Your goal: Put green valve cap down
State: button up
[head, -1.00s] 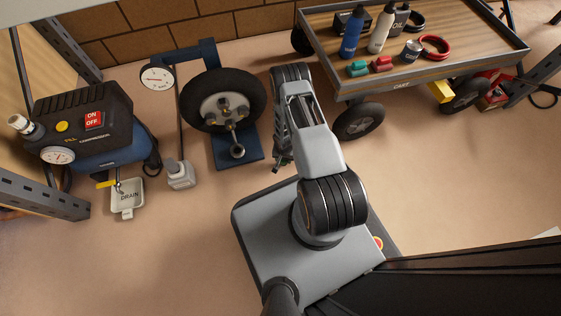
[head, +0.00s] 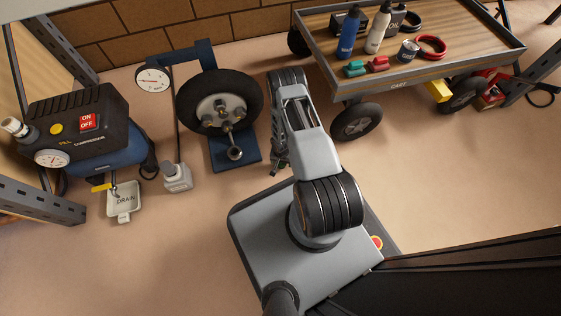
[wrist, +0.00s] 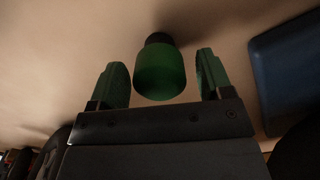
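The green valve cap (wrist: 160,72) shows in the wrist view between my two green finger pads, with a visible gap on each side. A dark round part shows at its far end. My gripper (wrist: 162,80) is open around or just short of the cap; I cannot tell the depth. Whether the cap rests on the floor is unclear. In the head view my gripper (head: 280,168) hangs low beside the wheel stand, mostly hidden by my arm, and the cap cannot be made out there.
A wheel on a blue stand (head: 236,153) is left of my arm. A cart (head: 430,72) with bottles, a can and red and green pieces stands at the right. The compressor (head: 85,130), drain tray (head: 124,200) and a grey block (head: 177,178) are left. Floor front-left is clear.

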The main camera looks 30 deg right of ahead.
notch_tip(320, 180, up, 12)
jog(key=p, duration=0.9)
jog(key=shift+r+p, duration=0.15)
jog(key=shift+p, duration=0.15)
